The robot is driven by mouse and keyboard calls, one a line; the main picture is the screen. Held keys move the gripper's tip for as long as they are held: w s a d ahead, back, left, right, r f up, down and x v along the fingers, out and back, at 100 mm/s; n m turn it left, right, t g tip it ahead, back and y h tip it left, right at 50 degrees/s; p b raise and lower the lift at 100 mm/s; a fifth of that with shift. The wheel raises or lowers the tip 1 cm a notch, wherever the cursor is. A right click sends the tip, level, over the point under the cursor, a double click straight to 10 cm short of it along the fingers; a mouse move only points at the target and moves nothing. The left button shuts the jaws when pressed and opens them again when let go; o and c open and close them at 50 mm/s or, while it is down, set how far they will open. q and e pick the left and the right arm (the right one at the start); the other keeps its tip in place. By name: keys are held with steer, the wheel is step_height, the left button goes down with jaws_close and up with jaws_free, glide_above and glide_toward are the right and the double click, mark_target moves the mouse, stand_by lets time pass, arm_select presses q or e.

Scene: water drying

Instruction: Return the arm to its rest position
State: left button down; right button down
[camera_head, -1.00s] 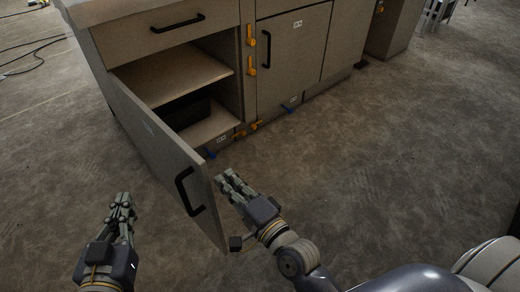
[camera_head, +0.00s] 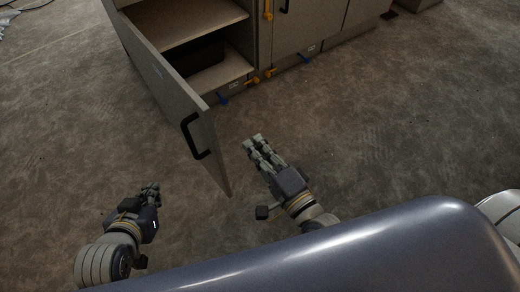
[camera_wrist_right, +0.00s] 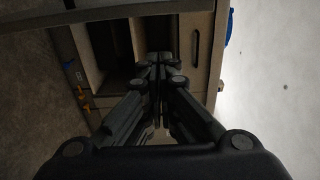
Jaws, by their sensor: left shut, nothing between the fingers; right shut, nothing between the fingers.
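My left gripper (camera_head: 151,189) is shut and empty, above the floor at the lower left of the head view. My right gripper (camera_head: 252,142) is shut and empty, to the right of the open cabinet door (camera_head: 160,82) and apart from it in the picture. In the right wrist view my right gripper's fingers (camera_wrist_right: 160,62) are together, pointing toward the cabinet (camera_wrist_right: 205,50). Part of my right arm is hidden behind my own body at the bottom of the head view.
The cabinet (camera_head: 305,30) stands at the top, its door swung out with a black handle (camera_head: 195,136). A dark item (camera_head: 203,56) lies inside on the lower level. The floor (camera_head: 400,130) at the right is clear.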

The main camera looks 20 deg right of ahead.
arm_select(q)
steer(key=shift+s+a+f+g, duration=0.2)
steer(key=shift+s+f+g, duration=0.15)
steer(key=shift+s, duration=0.15)
arm_select(e)
steer(key=shift+s, duration=0.9)
